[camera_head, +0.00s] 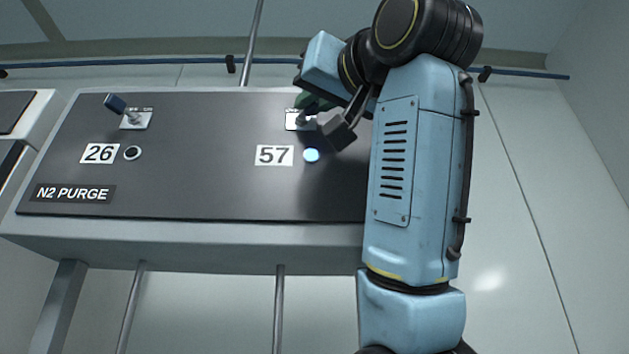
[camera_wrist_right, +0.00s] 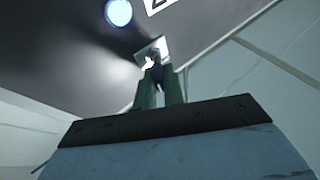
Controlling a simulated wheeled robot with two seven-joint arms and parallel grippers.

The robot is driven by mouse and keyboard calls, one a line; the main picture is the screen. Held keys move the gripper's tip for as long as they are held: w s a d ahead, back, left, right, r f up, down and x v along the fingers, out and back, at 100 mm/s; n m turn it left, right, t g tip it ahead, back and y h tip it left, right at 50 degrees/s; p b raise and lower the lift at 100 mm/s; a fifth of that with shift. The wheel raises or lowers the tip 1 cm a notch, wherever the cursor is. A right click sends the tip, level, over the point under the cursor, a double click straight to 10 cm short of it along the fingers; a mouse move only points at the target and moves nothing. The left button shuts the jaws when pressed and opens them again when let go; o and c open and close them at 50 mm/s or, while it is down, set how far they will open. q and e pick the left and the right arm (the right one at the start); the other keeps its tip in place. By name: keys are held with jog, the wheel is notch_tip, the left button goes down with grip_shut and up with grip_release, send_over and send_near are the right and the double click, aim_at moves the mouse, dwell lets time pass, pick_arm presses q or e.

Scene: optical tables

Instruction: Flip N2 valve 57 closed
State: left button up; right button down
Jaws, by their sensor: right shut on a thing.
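N2 valve 57 sits on the dark panel, and its white plate (camera_head: 292,120) shows above the "57" label (camera_head: 274,155). A round lamp (camera_head: 311,155) beside that label glows pale blue. My right gripper (camera_head: 312,103) is at this valve, partly hidden behind my own wrist parts. In the right wrist view, its green fingers (camera_wrist_right: 158,82) are shut on the valve's dark blue handle (camera_wrist_right: 157,74), just in front of the white plate (camera_wrist_right: 150,50). The handle is mostly hidden, so its exact angle is unclear. My left gripper is not in view.
The "N2 PURGE" panel (camera_head: 200,180) is clear between the two valves. A blue pipe (camera_head: 130,63) runs along the wall above.

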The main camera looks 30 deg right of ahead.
jog(key=shift+m+h, duration=0.3)
jog(key=shift+h, duration=0.1)
jog(key=shift+w+a+m+g+h+p, duration=0.15)
jog(key=shift+w+a+m+g+h, duration=0.25)
jog(key=shift+m+g+h, duration=2.1)
jog(key=shift+w+a+m+g+h+p, duration=0.25)
jog(key=shift+a+m+g+h, duration=0.7)
jog(key=shift+h, duration=2.6)
jog(key=shift+w+a+m+g+h+p, duration=0.15)
jog(key=shift+w+m+g+h, duration=0.15)
jog(key=shift+m+g+h, duration=2.35)
jog(key=shift+h, duration=0.6)
jog(key=c, duration=1.5)
grip_release()
jog(key=shift+n, duration=0.3)
